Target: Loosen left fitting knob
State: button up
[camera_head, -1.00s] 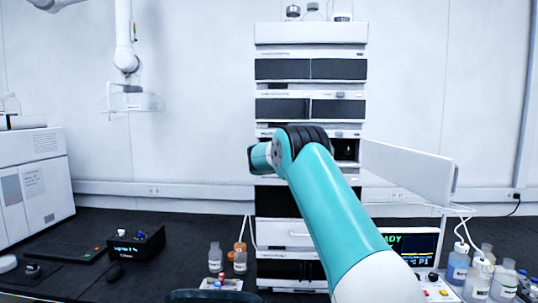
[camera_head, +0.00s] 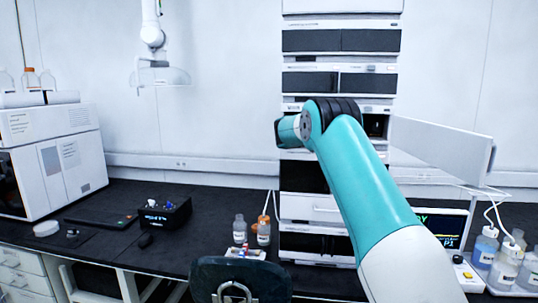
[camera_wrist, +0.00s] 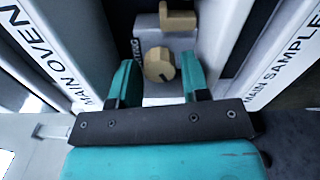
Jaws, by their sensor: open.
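In the wrist view, a beige round knob (camera_wrist: 158,65) sits on a grey metal block (camera_wrist: 145,45). A second beige fitting (camera_wrist: 178,17) shows above it, near the top edge. I cannot tell which one is the left fitting. My gripper (camera_wrist: 158,72) is open, with one teal finger on each side of the round knob. The knob appears between the fingertips, with a gap to both; depth is hard to judge. In the head view my arm reaches to the instrument stack (camera_head: 310,206), and the gripper and knobs are hidden there.
White panels marked MAIN OVEN (camera_wrist: 48,45) and MAIN SAMPLE (camera_wrist: 290,40) flank the gripper closely. An open white door (camera_head: 440,150) stands out right of the stack. Bottles (camera_head: 240,229) stand on the bench at left. A dark rounded panel (camera_head: 207,275) stands in front.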

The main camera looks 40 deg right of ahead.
jog(key=m, duration=0.6)
jog(key=shift+b, duration=0.4)
jog(key=m+p, duration=0.1)
jog(key=m, duration=0.5)
jog(key=m+p, duration=0.1)
jog(key=m, duration=0.1)
jog(key=m+p, duration=0.1)
jog(key=m, duration=0.1)
jog(key=m+p, duration=0.1)
jog(key=m, duration=0.1)
jog(key=shift+r+m, duration=0.3)
jog(key=m+p, duration=0.3)
jog(key=shift+p, duration=0.3)
jog(key=shift+s+a+f+m, duration=0.1)
jog(key=shift+f+m, duration=0.05)
jog(key=shift+m, duration=0.45)
jog(key=b+v, duration=1)
jog(key=v, duration=0.8)
jog(key=s+a+f+n+g+y, duration=0.1)
jog(key=s+a+f+n+y, duration=0.1)
jog(key=a, duration=0.9)
jog(key=s+a+f+n+g+y, duration=0.1)
jog(key=s+a+f+n+y, duration=0.1)
jog(key=a+f+n+y, duration=0.3)
jog(key=a+f+y+p, duration=0.1)
jog(key=a+y, duration=0.2)
jog(key=a, duration=0.3)
jog(key=shift+f+y, duration=0.25)
jog(key=shift+y, duration=0.15)
